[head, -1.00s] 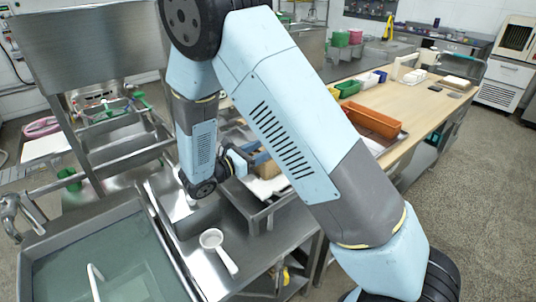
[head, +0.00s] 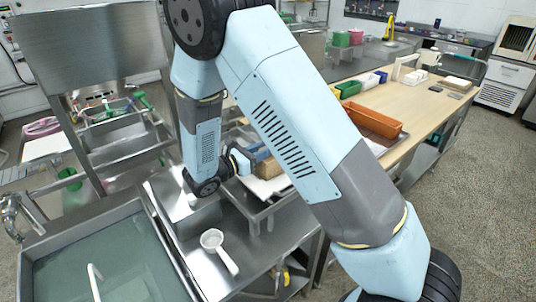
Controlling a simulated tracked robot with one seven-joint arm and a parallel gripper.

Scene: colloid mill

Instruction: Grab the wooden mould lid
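A tan wooden piece (head: 269,168), which may be the mould lid, shows in the head view just right of my wrist. It sits on or over a pale surface in a metal tray on the steel bench. My upper arm covers its right side, so its full shape is hidden. My gripper (head: 246,159) is at the left side of this wooden piece, very near it. The fingertips are small and partly hidden, so I cannot tell whether they touch it or how far apart they are.
A white ladle (head: 216,245) lies on the steel bench in front. A water-filled sink (head: 110,262) is at the lower left. An orange bin (head: 375,121) and several small bins stand on the wooden table (head: 425,105) behind my arm. Floor at right is clear.

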